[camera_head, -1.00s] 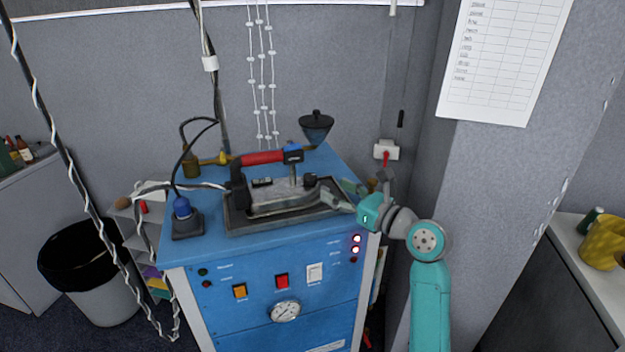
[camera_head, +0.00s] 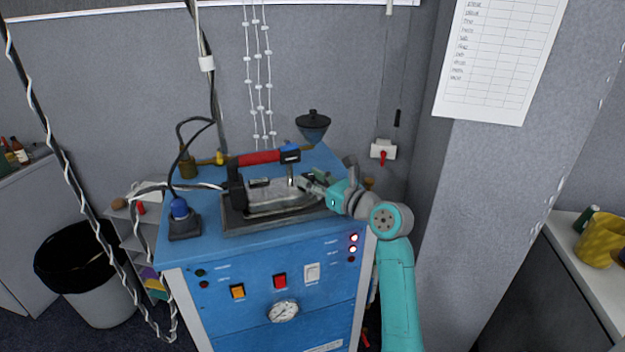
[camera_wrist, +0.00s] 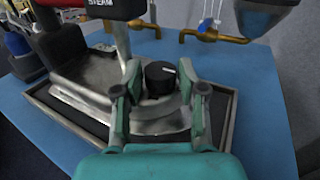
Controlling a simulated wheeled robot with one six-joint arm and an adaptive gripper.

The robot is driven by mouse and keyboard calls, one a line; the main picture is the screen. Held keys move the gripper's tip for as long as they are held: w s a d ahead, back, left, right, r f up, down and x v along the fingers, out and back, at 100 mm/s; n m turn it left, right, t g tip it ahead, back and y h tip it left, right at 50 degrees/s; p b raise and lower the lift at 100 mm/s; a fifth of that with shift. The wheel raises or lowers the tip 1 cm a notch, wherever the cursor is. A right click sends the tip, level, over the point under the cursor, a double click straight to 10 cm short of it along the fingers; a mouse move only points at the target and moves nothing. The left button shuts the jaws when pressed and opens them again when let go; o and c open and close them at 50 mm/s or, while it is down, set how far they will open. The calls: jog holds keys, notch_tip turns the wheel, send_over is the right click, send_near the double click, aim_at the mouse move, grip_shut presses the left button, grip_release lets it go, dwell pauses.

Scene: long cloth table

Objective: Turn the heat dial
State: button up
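The heat dial (camera_wrist: 160,78) is a black round knob with a white mark, on the metal body of the steam iron (camera_wrist: 90,75). In the wrist view it sits between and just beyond the fingertips of my gripper (camera_wrist: 160,92), which are spread apart. I cannot tell whether either finger touches it. In the head view my gripper (camera_head: 308,184) is over the right part of the iron (camera_head: 265,199) and hides the dial. The iron has a red handle (camera_head: 258,158) and rests in a dark tray (camera_head: 235,227).
The tray stands on a blue cabinet (camera_head: 185,250) with buttons and a gauge (camera_head: 283,311) on its front. A funnel-shaped cup (camera_head: 313,128) and brass pipes (camera_wrist: 215,36) are behind the iron. A cable runs to the iron from the left. A grey pillar (camera_head: 480,200) stands right.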

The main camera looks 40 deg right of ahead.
jog(key=c, duration=0.5)
jog(key=shift+a+f+m+h, duration=0.15)
jog(key=shift+m+h, duration=0.35)
jog(key=shift+h, duration=0.5)
grip_shut()
jog(key=shift+a+m+h, duration=0.15)
jog(key=shift+m+h, duration=0.85)
jog(key=shift+h, duration=0.4)
jog(key=o, duration=1.1)
grip_release()
jog(key=shift+o, duration=0.2)
jog(key=shift+d+y, duration=0.2)
jog(key=shift+y, duration=0.1)
